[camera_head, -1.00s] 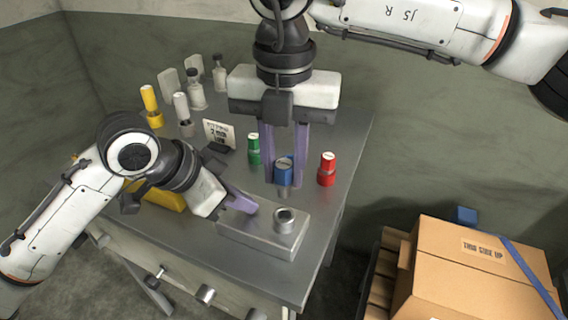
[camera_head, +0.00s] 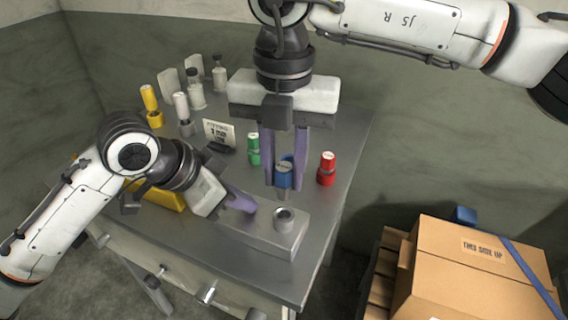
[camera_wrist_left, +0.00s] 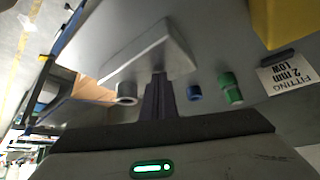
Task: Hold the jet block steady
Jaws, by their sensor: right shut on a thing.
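The grey jet block (camera_head: 262,236) lies near the front right of the steel table, with a round metal collar (camera_head: 284,221) on top. It also shows in the left wrist view (camera_wrist_left: 158,52). My left gripper (camera_head: 240,204) is at the block's left end with its fingers together; the wrist view shows the fingertips (camera_wrist_left: 158,80) against or very near its side. No part of the block is between them.
A green jet (camera_head: 253,150) and a red jet (camera_head: 327,168) stand on either side of my right gripper. Yellow (camera_head: 150,105) and white (camera_head: 182,110) ones stand at the back left near a sign (camera_head: 219,133). A cardboard box (camera_head: 480,270) is right of the table.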

